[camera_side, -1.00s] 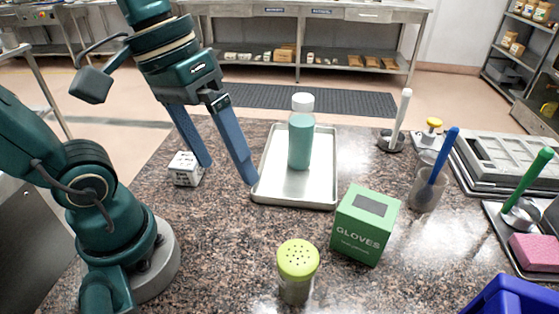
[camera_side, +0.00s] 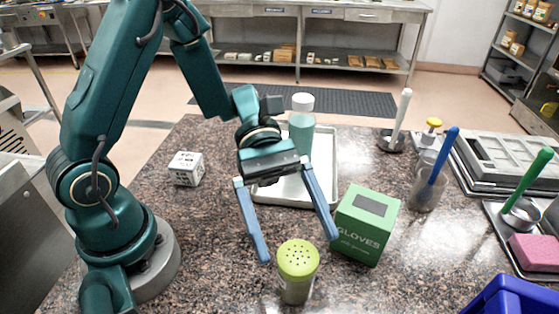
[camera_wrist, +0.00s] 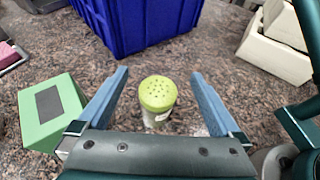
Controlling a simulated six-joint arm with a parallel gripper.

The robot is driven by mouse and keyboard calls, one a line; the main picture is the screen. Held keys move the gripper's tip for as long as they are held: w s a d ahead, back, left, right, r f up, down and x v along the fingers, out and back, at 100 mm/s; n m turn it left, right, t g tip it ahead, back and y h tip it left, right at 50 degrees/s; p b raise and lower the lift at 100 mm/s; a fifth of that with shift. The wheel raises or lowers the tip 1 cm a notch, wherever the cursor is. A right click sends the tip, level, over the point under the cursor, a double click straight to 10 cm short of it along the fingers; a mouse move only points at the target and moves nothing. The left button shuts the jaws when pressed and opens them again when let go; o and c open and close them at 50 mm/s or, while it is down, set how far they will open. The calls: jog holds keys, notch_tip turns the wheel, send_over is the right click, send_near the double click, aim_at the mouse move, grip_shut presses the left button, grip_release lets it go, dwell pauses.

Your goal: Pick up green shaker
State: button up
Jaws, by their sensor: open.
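The green shaker (camera_side: 297,272) stands upright on the speckled counter at the front middle of the side view. It has a lime-green lid with holes and a clear body. My gripper (camera_side: 300,248) is open, with its two blue fingers spread wide and pointing down beside and behind the shaker. In the wrist view the shaker (camera_wrist: 158,97) shows between the fingertips of my open gripper (camera_wrist: 160,80), with space on both sides. I cannot tell how far the fingertips are above the counter.
A green glove box (camera_side: 364,225) stands just right of my right finger. Behind are a metal tray (camera_side: 328,170) with a teal bottle (camera_side: 302,128) and a white cube (camera_side: 187,168). A blue bin (camera_wrist: 128,25) is near the shaker. A cup with a blue-handled tool (camera_side: 427,190) stands right.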

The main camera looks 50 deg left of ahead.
aim_at(305, 286)
notch_tip(305, 286, down, 5)
jog(key=shift+f, duration=0.1)
jog(key=shift+x, duration=2.55)
jog(key=shift+f, duration=0.1)
jog(key=shift+c, duration=0.3)
jog(key=c, duration=1.4)
jog(key=shift+c, duration=0.2)
